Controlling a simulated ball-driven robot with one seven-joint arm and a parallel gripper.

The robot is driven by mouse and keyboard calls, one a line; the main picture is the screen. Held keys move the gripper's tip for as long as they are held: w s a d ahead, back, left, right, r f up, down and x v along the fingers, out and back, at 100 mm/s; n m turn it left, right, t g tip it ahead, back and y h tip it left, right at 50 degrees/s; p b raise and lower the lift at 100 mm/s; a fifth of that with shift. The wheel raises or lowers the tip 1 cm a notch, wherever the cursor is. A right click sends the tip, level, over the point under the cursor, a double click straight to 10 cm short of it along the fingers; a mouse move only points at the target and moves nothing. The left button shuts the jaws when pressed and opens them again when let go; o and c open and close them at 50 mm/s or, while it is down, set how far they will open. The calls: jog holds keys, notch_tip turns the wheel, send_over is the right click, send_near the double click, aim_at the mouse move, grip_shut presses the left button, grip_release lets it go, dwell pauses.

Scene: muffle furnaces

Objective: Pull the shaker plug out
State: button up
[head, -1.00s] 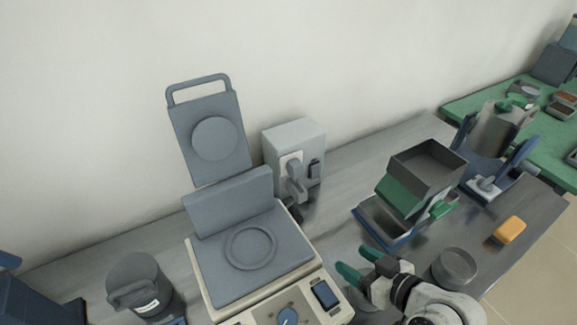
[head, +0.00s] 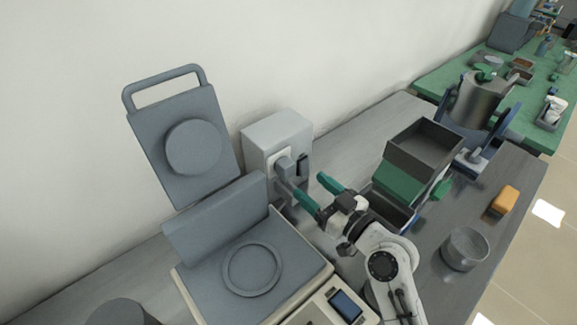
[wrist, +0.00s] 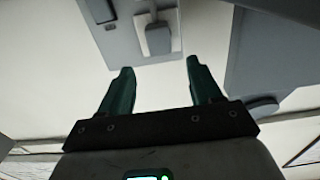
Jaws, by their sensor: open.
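The grey plug (head: 284,175) sits in the socket on the front of a light grey box (head: 272,137) against the wall. In the wrist view the plug (wrist: 156,38) stands out from its plate, just beyond my fingertips and roughly in line with the gap. My gripper (head: 308,184) is open and empty, its teal fingers pointing at the box. In the head view the left finger overlaps the plug's lower end; I cannot tell whether they touch. In the wrist view my gripper (wrist: 160,66) appears short of the plug.
A grey appliance with a ringed plate (head: 278,290) and raised lid (head: 180,145) stands left of my arm. An open-topped box on a green stand (head: 400,183) is close on the right. A round dish (head: 465,249) and an orange block (head: 504,200) lie further right.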

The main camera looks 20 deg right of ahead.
aim_at(290, 169)
jog(key=p+x, duration=0.2)
jog(key=x, duration=0.6)
jog(key=shift+w, duration=0.1)
jog(key=shift+c, duration=0.3)
grip_shut()
jog(key=shift+f, duration=0.1)
